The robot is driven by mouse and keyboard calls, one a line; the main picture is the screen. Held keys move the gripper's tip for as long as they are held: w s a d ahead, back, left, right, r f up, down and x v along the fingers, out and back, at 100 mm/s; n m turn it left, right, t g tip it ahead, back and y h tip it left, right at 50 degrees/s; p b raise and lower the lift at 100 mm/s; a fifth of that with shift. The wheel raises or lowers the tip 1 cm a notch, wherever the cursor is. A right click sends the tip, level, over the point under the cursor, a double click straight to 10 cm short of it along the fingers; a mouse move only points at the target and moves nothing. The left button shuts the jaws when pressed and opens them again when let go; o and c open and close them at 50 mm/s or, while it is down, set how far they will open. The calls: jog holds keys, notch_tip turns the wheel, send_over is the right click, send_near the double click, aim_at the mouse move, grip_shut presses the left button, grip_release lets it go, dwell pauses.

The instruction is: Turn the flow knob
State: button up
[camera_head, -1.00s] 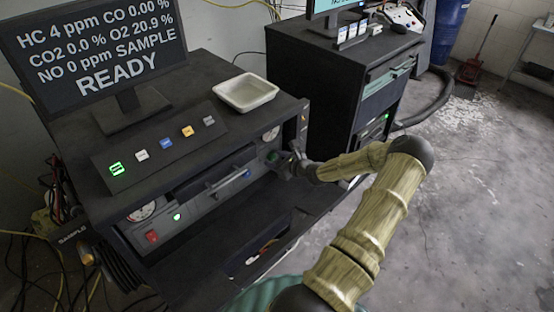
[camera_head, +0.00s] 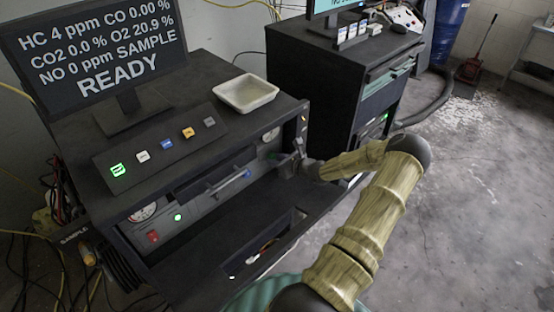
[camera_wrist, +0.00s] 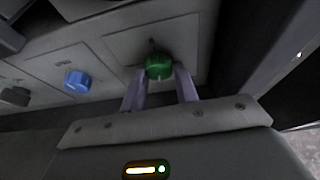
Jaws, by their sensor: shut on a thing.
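A round green knob (camera_wrist: 158,66) sits on the grey front panel (camera_wrist: 110,45) of the black analyzer cabinet. In the wrist view, the two fingers of my gripper (camera_wrist: 160,74) stand on either side of the green knob and are shut on it. In the head view, my gripper (camera_head: 284,160) is at the right end of the recessed panel, and it covers most of the knob. A small dark pointer mark shows on the panel just above the knob. The panel lettering is too small and blurred to read.
A blue knob (camera_wrist: 77,81) and a dark grey knob (camera_wrist: 15,96) are left of the green one. The cabinet's side wall is close on the right. A white tray (camera_head: 246,93) and a monitor (camera_head: 90,50) stand on top.

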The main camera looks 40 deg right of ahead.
jog(key=o, duration=1)
jog(key=shift+s, duration=0.1)
jog(key=b+v, duration=0.2)
jog(key=v, duration=1.5)
jog(key=shift+s+r+b, duration=0.1)
jog(key=shift+b, duration=0.3)
